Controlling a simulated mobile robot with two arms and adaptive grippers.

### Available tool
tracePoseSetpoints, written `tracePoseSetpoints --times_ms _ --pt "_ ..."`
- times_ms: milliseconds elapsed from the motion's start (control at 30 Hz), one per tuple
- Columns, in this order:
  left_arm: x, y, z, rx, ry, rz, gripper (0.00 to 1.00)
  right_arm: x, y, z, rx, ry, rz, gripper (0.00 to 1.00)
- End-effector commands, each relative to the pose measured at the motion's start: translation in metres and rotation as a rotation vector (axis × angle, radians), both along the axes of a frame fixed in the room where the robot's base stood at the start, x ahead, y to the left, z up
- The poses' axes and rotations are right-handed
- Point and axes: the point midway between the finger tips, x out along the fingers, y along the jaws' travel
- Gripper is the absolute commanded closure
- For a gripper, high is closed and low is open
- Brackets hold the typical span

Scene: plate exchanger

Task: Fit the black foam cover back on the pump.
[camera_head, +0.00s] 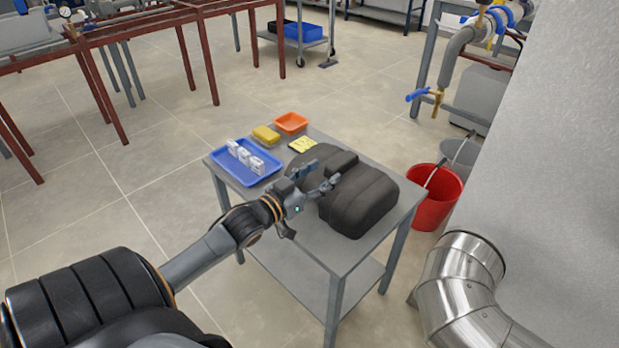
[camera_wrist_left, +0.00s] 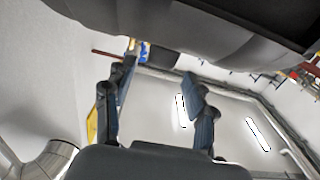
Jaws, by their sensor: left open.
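The black foam cover (camera_head: 357,200), a dark block with rounded lobes, lies on a small grey table (camera_head: 309,247). My left gripper (camera_head: 319,176) is open at the cover's left side, its fingers overlapping the cover in the head view. I cannot tell whether they touch it. In the left wrist view the two fingers (camera_wrist_left: 160,72) are spread apart with nothing between them. A dark curved body, apparently the foam cover (camera_wrist_left: 215,30), fills the top of that view. I cannot make out the pump. My right gripper is not in view.
The table also holds a blue tray (camera_head: 233,171) with white boxes, a yellow sponge (camera_head: 266,133), an orange tray (camera_head: 291,122) and a yellow pad (camera_head: 302,145). A red bucket (camera_head: 434,198) and metal duct (camera_head: 462,275) stand to the right.

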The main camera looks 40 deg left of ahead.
Motion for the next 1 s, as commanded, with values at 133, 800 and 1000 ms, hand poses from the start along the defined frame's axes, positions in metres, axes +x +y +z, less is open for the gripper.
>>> tracePoseSetpoints --times_ms 133,800,1000 --pt "-0.023 0.002 0.000 -0.001 0.002 0.001 0.44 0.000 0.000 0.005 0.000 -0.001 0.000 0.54" --pt "-0.037 0.003 0.001 0.000 -0.001 0.000 0.44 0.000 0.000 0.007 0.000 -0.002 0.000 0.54" --pt "-0.037 0.003 0.001 0.000 -0.001 0.000 0.44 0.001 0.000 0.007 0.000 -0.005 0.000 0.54"
